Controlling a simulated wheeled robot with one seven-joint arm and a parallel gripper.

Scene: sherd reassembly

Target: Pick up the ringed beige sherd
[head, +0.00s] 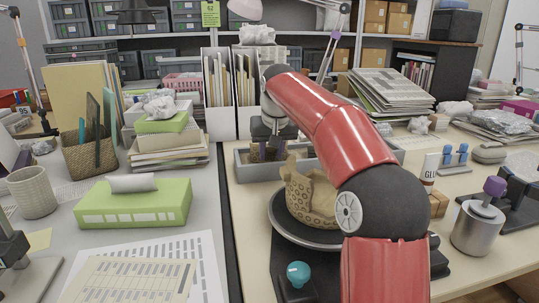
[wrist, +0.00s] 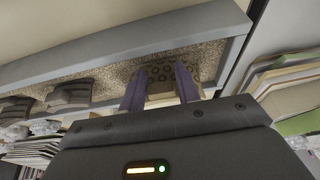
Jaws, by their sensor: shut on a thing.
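The ringed beige sherd (wrist: 160,72) shows in the wrist view, with dark rings on its face. It sits between the two purple fingers of my gripper (wrist: 159,82), which is shut on it. Behind it is the speckled bed of a grey tray (wrist: 120,42); I cannot tell whether the sherd still touches that bed. In the head view my gripper (head: 268,153) points down at the left part of the grey tray (head: 243,174), and the sherd cannot be made out clearly there.
Dark grey sherds (wrist: 72,92) lie in the same tray. A partly built beige pot (head: 298,193) stands on a round turntable (head: 283,225) in front of the tray, close to my arm. A green tissue box (head: 135,205) and paper stacks (head: 168,150) stand left.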

